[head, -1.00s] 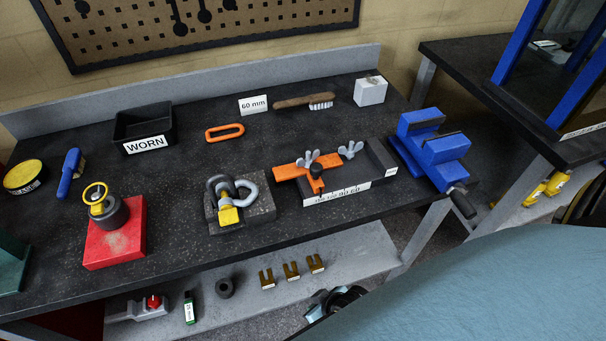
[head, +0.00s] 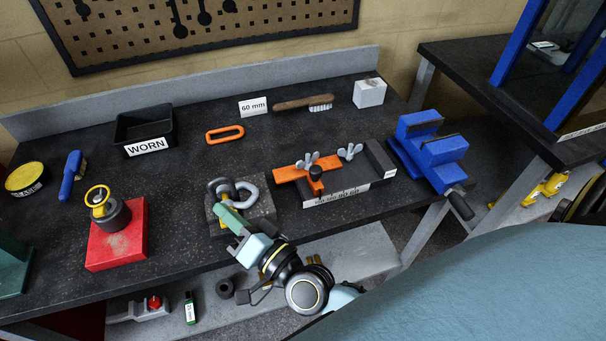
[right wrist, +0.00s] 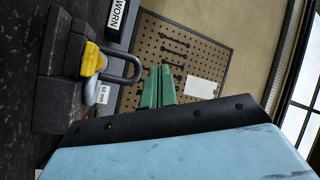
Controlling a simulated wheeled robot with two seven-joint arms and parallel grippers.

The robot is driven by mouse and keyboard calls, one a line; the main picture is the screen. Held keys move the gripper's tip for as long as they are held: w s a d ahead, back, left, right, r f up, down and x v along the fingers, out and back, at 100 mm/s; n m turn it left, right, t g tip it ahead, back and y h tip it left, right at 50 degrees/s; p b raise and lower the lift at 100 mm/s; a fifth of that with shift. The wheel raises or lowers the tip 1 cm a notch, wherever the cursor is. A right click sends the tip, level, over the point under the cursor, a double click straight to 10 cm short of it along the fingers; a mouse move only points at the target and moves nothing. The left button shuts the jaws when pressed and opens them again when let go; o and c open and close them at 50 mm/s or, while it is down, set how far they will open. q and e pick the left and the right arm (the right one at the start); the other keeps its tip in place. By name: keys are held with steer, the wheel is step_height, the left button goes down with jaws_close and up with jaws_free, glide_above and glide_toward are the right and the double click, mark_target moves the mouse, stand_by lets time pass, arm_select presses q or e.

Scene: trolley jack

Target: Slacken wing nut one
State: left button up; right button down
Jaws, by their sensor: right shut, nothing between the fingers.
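Two grey wing nuts show in the head view: one (head: 308,161) by the orange bar and one (head: 350,152) to its right. I cannot read which is number one. They sit on a dark fixture (head: 380,158) with a scale strip along its front, and a black knob (head: 315,173) is beside the left wing nut. My right gripper (head: 228,214), with green fingers, is shut and empty, left of the fixture over the front of the shackle block. Its fingers also show in the right wrist view (right wrist: 158,88). My left gripper is not in view.
A grey shackle with a yellow part (right wrist: 93,60) stands on a dark block (head: 262,212), close to my right gripper. A blue vise (head: 432,150) stands right of the fixture. A red block (head: 118,243) is at the left. The bench between the shackle block and fixture is clear.

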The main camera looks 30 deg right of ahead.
steer(key=w+d+m+t+h, duration=0.1)
steer(key=d+m+t+h, duration=0.1)
steer(key=d+m+h, duration=0.65)
steer(key=m+g+h, duration=0.7)
steer(key=m+h, duration=0.3)
steer(key=m, duration=0.1)
glide_toward(300, 165)
steer(key=shift+n, duration=0.25)
steer(key=x, duration=0.4)
steer(key=d+p+x, duration=0.1)
steer(key=x, duration=0.2)
steer(key=shift+s, duration=0.4)
steer(key=shift+w+a, duration=0.1)
steer(key=shift+w+a+f+m+g+h+b, duration=0.1)
steer(key=shift+w+a+m+g+h+b, duration=0.1)
steer(key=shift+w+m+g+h+b, duration=0.4)
steer(key=shift+r, duration=0.25)
steer(key=shift+a, duration=0.15)
